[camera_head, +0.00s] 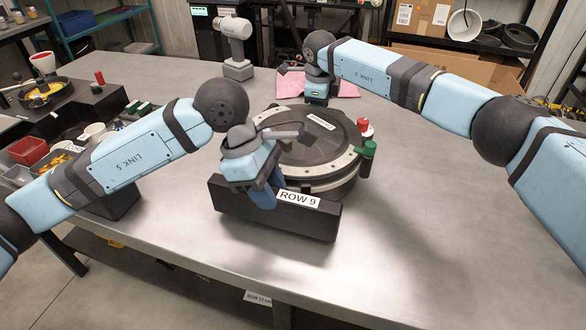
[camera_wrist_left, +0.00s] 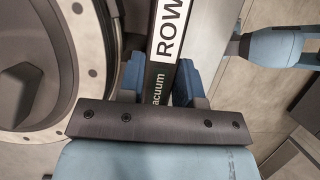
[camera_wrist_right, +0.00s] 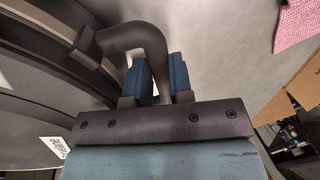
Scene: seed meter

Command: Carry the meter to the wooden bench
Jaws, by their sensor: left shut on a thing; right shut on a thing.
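The seed meter (camera_head: 310,150) is a round black housing with a pale bolted rim, lying on the grey metal table. A dark bar (camera_head: 240,202) with a "ROW 9" label runs along its front. My left gripper (camera_head: 264,190) is shut on this bar; the left wrist view shows the fingers (camera_wrist_left: 160,82) on both sides of it. My right arm reaches to the far side of the meter. In the right wrist view my right gripper (camera_wrist_right: 160,85) is shut on a curved dark pipe (camera_wrist_right: 140,36) of the meter. I cannot identify a wooden bench.
Red and green knobs (camera_head: 368,148) stand at the meter's right side. A pink cloth (camera_head: 345,84) lies behind, with a grey upright tool (camera_head: 236,48) to its left. Trays and small parts crowd the left end. The table's right part (camera_head: 430,220) is clear.

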